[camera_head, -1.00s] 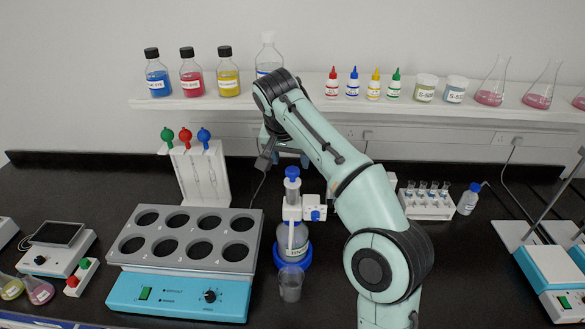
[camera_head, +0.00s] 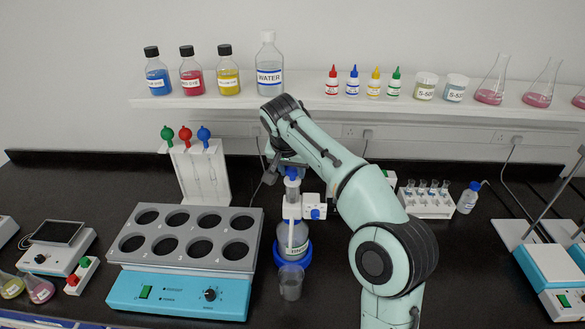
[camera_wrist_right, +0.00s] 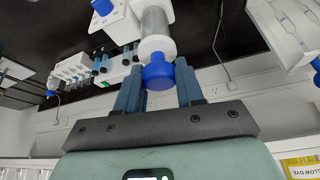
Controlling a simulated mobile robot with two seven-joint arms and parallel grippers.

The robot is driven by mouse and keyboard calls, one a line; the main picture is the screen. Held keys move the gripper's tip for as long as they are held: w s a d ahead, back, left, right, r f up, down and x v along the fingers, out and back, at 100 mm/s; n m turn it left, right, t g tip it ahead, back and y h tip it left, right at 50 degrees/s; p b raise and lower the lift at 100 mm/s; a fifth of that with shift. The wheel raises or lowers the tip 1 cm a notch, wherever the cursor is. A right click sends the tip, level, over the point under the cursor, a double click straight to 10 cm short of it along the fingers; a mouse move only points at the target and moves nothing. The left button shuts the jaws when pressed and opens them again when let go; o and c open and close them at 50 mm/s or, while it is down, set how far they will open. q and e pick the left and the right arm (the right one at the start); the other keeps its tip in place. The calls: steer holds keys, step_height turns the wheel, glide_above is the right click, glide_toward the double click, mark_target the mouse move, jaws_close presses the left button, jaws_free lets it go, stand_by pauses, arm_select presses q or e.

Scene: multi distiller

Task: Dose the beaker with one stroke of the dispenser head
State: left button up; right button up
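The dispenser bottle (camera_head: 298,248) stands in a blue ring on the bench. Its white dispenser head (camera_head: 292,211) has a blue cap on top, which also shows in the right wrist view (camera_wrist_right: 158,75). The clear beaker (camera_head: 291,283) stands in front of the bottle, under the head. My right gripper (camera_head: 290,168) is at the cap, coming from above and behind. In the right wrist view its two blue fingers (camera_wrist_right: 159,72) stand apart with the cap between them. I cannot tell whether they press on it. My left gripper is not in view.
An eight-hole heating block (camera_head: 185,285) stands left of the beaker. A pipette stand (camera_head: 200,175) is behind it. A vial rack (camera_head: 427,203) stands to the right. The shelf (camera_head: 310,107) with bottles, including a water bottle (camera_head: 269,70), runs behind my arm.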

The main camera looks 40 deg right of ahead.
steer(key=shift+r, duration=2.55)
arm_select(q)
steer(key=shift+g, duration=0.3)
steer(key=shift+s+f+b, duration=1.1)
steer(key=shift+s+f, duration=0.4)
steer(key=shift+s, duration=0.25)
arm_select(e)
steer(key=shift+f, duration=2.55)
steer(key=o, duration=1.1)
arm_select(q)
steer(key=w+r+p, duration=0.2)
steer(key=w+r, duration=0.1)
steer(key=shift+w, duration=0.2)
arm_select(e)
steer(key=v, duration=1.3)
steer(key=shift+s+r, duration=0.1)
steer(key=shift+r, duration=0.1)
